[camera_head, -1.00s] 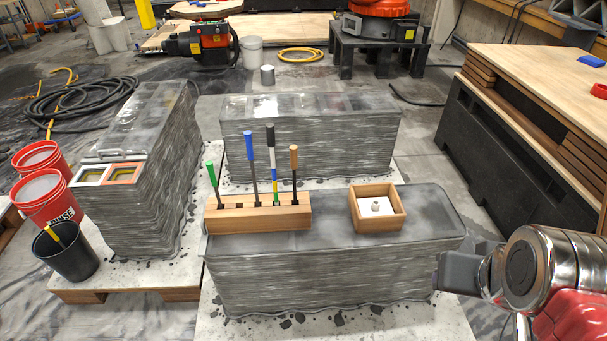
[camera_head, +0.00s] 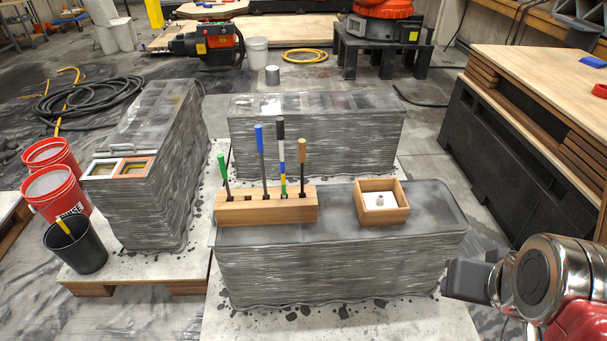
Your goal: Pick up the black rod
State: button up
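The black-topped rod (camera_head: 280,130) stands upright in a slot of the wooden rack (camera_head: 232,210). Its shaft shows white, blue, yellow and green bands below the black handle. A blue-topped rod (camera_head: 259,137) stands to its left and a brown-topped rod (camera_head: 302,150) to its right. A green-topped rod (camera_head: 221,166) leans at the rack's left end. My gripper (camera_head: 462,279) is at the lower right, beside the front concrete wall's right end and well away from the rods. Its fingertips are not clear, so I cannot tell whether it is open or shut.
The rack sits on the front layered concrete wall (camera_head: 330,262). An open wooden box (camera_head: 384,217) with a small light object inside stands right of the rack. Other concrete walls stand behind (camera_head: 320,148) and left (camera_head: 150,205). A wooden-topped bench (camera_head: 530,85) is at right.

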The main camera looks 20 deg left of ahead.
aim_at(302, 142)
jog(key=k, duration=1.55)
jog(key=u, duration=1.15)
jog(key=i, duration=1.65)
jog(key=u, duration=0.05)
